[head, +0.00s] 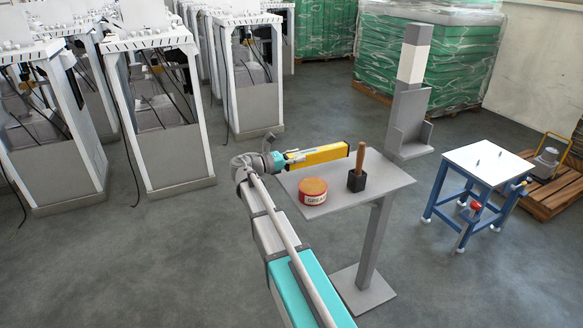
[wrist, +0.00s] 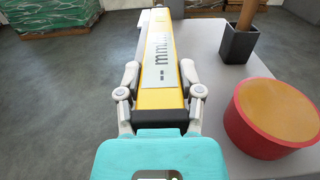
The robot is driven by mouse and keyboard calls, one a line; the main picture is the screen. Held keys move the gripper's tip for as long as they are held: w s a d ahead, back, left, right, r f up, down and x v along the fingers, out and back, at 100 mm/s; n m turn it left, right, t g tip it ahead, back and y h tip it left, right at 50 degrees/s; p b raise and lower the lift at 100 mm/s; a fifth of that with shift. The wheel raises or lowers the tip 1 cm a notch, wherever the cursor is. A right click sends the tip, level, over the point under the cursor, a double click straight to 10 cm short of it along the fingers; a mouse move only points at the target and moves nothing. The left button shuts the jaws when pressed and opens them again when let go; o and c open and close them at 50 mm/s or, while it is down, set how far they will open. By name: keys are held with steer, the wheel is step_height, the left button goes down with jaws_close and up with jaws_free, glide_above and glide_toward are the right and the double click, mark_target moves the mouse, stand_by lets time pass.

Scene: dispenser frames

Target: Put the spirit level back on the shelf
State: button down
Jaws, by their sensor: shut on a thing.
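The yellow spirit level (head: 318,155) is held by one end in my gripper (head: 283,160). In the wrist view the level (wrist: 160,50) points away from me between the two fingers of my gripper (wrist: 160,88), which are shut on its sides. A pale plate with dark marks shows on its upper face. The grey shelf (head: 380,182) is a small flat top on a post. The level lies along the shelf's left, far edge. I cannot tell whether it touches the surface.
A red tin (head: 313,191) with an orange top and a dark pot (head: 356,182) with a wooden handle stand on the shelf, right of the level. A grey stand (head: 408,120) rises behind. A blue-legged table (head: 487,165) is at right. Dispenser frames (head: 160,115) stand at left.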

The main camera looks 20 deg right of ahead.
mark_target(294, 165)
steer(key=shift+w+a+f+b, duration=0.1)
steer(key=shift+a+f+b, duration=0.05)
steer(key=shift+f+b, duration=0.25)
steer(key=shift+w+a+f+b, duration=0.1)
steer(key=shift+f+b, duration=0.15)
steer(key=shift+f, duration=0.15)
steer(key=shift+f+b, duration=1.1)
steer(key=shift+c, duration=1.2)
jaws_free()
steer(key=shift+a, duration=0.1)
steer(key=a, duration=1.1)
steer(key=shift+s+a, duration=0.25)
steer(key=shift+a, duration=0.15)
